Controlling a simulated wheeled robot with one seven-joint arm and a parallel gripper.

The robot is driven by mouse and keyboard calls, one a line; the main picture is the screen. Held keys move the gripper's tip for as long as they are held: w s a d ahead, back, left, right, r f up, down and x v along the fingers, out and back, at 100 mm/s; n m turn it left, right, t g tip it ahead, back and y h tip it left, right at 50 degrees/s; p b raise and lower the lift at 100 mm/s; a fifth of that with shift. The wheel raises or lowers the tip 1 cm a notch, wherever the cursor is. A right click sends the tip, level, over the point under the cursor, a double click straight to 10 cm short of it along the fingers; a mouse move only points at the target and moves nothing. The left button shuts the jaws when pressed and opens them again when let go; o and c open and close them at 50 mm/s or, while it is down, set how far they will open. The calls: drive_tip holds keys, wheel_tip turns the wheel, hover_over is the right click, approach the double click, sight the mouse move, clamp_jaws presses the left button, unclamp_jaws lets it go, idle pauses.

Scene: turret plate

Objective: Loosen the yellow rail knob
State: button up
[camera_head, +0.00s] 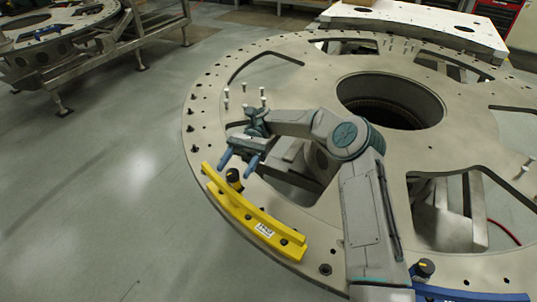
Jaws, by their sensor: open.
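The yellow rail (262,224) lies along the near left edge of the round turret plate (310,258). Its dark knob (234,181) stands upright near the rail's upper left end, on the inner side. My gripper (238,163) is open and empty, with two blue fingers pointing down toward the knob. The fingertips appear just above and behind the knob, apart from it. I cannot tell the exact height gap between them.
A blue rail (470,296) with a dark, yellow-topped knob (425,268) sits at the bottom right. White pegs (244,88) stand on the plate beyond my gripper. The plate has large cut-outs and a round central opening (390,98). Grey floor lies open to the left.

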drive_tip(key=d+r+p, duration=0.2)
drive_tip(key=d+r, duration=0.3)
drive_tip(key=d, duration=0.4)
drive_tip(key=shift+w+d+r, duration=0.2)
drive_tip(key=shift+r, duration=0.15)
drive_tip(key=s+a+f+t+h, duration=0.2)
drive_tip(key=s+t+h, duration=0.1)
drive_tip(key=s+t, duration=0.45)
drive_tip(key=s+d+r+n+t, duration=0.1)
drive_tip(key=s+d+r+t, duration=0.1)
drive_tip(key=d, duration=0.5)
drive_tip(key=s+d+r+n+t+h, duration=0.1)
drive_tip(key=s+d+r+t, duration=0.1)
drive_tip(key=s+d+t, duration=0.3)
drive_tip(key=s+d+r+n+t+b, duration=0.1)
drive_tip(key=s+d+r+t, duration=0.1)
drive_tip(key=s+d+t, duration=0.2)
drive_tip(key=d+t, duration=0.2)
drive_tip(key=d, duration=0.2)
drive_tip(key=shift+d+t+h, duration=0.3)
drive_tip(key=shift+d+t, duration=0.05)
drive_tip(key=shift+d, duration=0.05)
